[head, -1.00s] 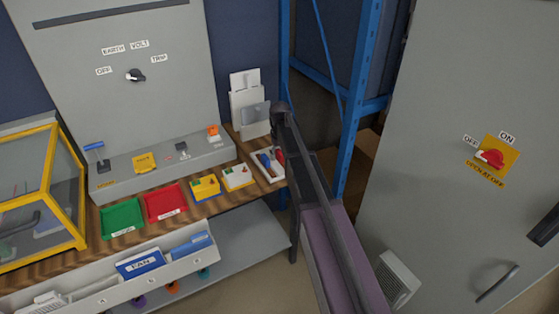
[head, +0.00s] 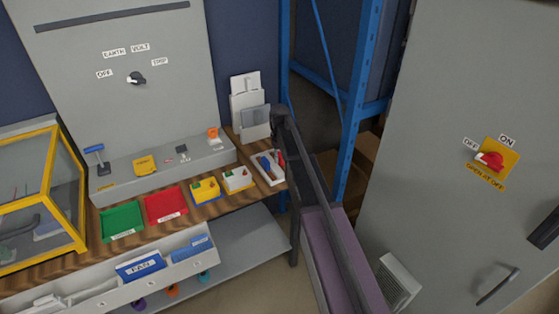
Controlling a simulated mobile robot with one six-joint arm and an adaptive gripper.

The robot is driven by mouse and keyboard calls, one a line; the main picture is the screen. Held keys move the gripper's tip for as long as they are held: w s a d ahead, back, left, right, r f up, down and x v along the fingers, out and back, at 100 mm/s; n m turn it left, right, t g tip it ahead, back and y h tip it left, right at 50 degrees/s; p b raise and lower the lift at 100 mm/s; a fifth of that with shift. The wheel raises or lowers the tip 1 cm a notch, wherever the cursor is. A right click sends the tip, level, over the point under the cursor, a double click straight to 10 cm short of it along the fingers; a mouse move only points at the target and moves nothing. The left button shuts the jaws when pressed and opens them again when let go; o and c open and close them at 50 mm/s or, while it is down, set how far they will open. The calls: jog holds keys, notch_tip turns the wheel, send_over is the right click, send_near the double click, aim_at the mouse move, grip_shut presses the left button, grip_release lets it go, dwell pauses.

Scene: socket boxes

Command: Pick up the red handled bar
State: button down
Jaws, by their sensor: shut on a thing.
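The red handled bar (head: 281,157) shows as a small red piece at the white tray (head: 269,180) near the right end of the wooden bench. A blue-handled item (head: 265,163) lies in the same tray, just left of it. My gripper (head: 279,143) is at the end of my dark arm, pointing down over the tray's right part. It is shut on the red handled bar. The fingertips are small and dark and partly hidden by my arm. I cannot tell whether the bar is clear of the tray.
Yellow (head: 206,191), red (head: 166,206) and green (head: 122,221) trays stand left along the bench. A grey holder with papers (head: 250,112) stands behind the gripper. A blue rack post (head: 350,130) is right of it. A yellow-framed case (head: 50,185) is at far left.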

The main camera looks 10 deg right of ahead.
jog(key=shift+r, duration=0.1)
notch_tip(320, 180, up, 3)
jog(key=p, duration=0.3)
jog(key=s+r+p, duration=0.1)
jog(key=s+p, duration=0.1)
jog(key=s, duration=1.4)
jog(key=shift+d+r, duration=0.35)
jog(key=shift+d, duration=0.05)
jog(key=shift+a, duration=0.1)
dwell(0.4)
